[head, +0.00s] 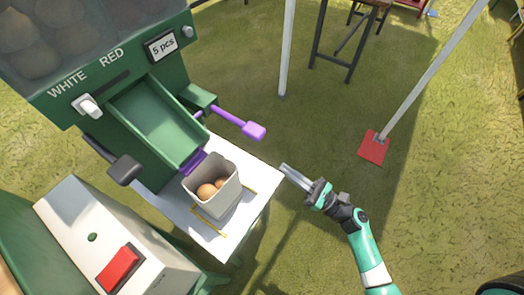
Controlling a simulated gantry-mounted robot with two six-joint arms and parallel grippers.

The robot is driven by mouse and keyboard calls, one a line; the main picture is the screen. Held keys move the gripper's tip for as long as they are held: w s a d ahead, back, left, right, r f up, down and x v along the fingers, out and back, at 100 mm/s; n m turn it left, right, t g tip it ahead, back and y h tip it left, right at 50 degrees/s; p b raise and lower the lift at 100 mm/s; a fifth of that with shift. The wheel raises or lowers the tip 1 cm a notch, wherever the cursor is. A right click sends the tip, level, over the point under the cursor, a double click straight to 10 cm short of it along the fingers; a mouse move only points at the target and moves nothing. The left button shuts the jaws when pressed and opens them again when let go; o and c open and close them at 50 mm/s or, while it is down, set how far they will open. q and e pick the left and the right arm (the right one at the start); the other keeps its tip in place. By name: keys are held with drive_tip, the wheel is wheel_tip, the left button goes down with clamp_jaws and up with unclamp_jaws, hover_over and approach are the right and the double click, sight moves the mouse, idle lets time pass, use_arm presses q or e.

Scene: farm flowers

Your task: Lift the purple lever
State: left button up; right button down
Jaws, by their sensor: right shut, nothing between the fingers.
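The purple lever (238,122) sticks out to the right from the green machine (160,118). It ends in a block-shaped purple handle and slopes down to the right. My right gripper (286,169) is shut and empty. It is below and to the right of the lever's handle, apart from it, by the right corner of the white table. My left gripper is not in view.
A grey box (228,197) with several round brown items stands on the white table (258,180) under the chute. A white unit with a red switch (120,269) is at lower left. A pole on a red base (374,147) stands right. Grass is free beyond the lever.

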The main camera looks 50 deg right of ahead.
drive_tip(key=shift+d+r, duration=0.1)
drive_tip(key=shift+d, duration=0.05)
drive_tip(key=w+a+r+p, duration=0.1)
drive_tip(key=w+r, duration=0.6)
drive_tip(key=w, duration=0.2)
drive_tip(key=shift+w+a+p, duration=0.2)
drive_tip(key=shift+p, duration=0.2)
